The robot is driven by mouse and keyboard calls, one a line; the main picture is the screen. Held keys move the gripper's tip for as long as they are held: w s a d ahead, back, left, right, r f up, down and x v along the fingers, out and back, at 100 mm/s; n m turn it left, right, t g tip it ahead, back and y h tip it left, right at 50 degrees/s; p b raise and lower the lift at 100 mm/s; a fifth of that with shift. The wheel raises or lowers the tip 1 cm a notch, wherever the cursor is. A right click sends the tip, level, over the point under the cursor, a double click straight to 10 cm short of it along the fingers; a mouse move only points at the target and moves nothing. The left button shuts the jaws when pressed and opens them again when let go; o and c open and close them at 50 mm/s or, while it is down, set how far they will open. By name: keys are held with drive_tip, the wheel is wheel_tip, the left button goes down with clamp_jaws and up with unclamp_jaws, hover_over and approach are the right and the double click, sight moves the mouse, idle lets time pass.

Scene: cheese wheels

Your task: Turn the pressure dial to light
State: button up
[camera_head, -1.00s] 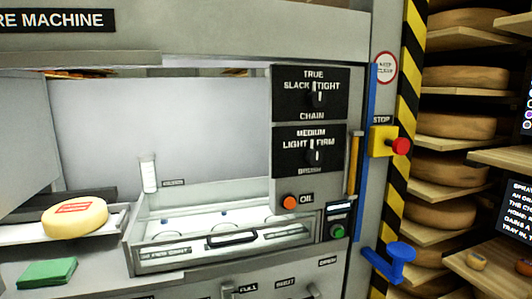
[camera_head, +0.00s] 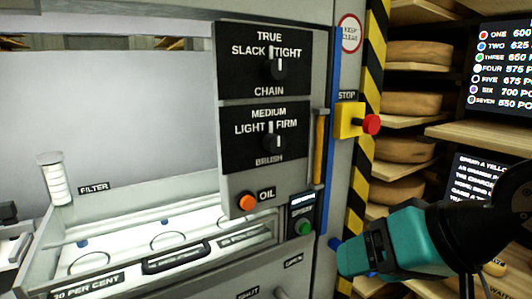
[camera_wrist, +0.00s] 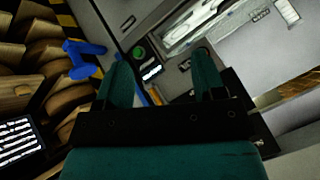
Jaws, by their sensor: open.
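The brush dial (camera_head: 273,143) is a black knob on a black plate marked LIGHT at left, MEDIUM above and FIRM at right. Its white mark looks roughly upright, but I cannot tell the exact setting. The similar chain dial (camera_head: 279,68) sits above it, marked SLACK, TRUE and TIGHT. My teal gripper (camera_head: 352,256) is at the lower right in the head view, below and right of the brush dial and apart from it. In the wrist view my gripper (camera_wrist: 160,70) shows two spread fingers with nothing held. The dials do not show clearly there.
An orange OIL button (camera_head: 246,201) and a green button (camera_head: 304,228) are below the dials. A red stop button (camera_head: 371,125) on a yellow box is to the right. A blue handle (camera_wrist: 85,58) shows in the wrist view. Cheese shelves (camera_head: 402,145) stand at the right.

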drive_tip(key=w+a+r+m+t+y+b, duration=0.2)
drive_tip(key=w+r+m+t, duration=0.1)
drive_tip(key=w+t, duration=0.15)
drive_tip(key=m+t+y, duration=0.1)
drive_tip(key=m+t, duration=0.2)
drive_tip(key=t, duration=0.2)
approach(279, 145)
drive_tip(key=p+x, duration=0.3)
drive_tip(key=p, duration=0.3)
drive_tip(key=p+x, duration=0.3)
drive_tip(key=p, duration=0.4)
drive_tip(key=p+x, duration=0.3)
drive_tip(key=p, duration=0.3)
drive_tip(key=shift+w+r+p, duration=0.1)
drive_tip(key=shift+r+p, duration=0.15)
drive_tip(key=shift+p, duration=0.05)
drive_tip(key=shift+w+a+f+p, duration=0.25)
drive_tip(key=shift+w+a+p, duration=0.1)
drive_tip(key=shift+w, duration=0.15)
drive_tip(key=shift+c, duration=0.4)
drive_tip(key=c, duration=0.8)
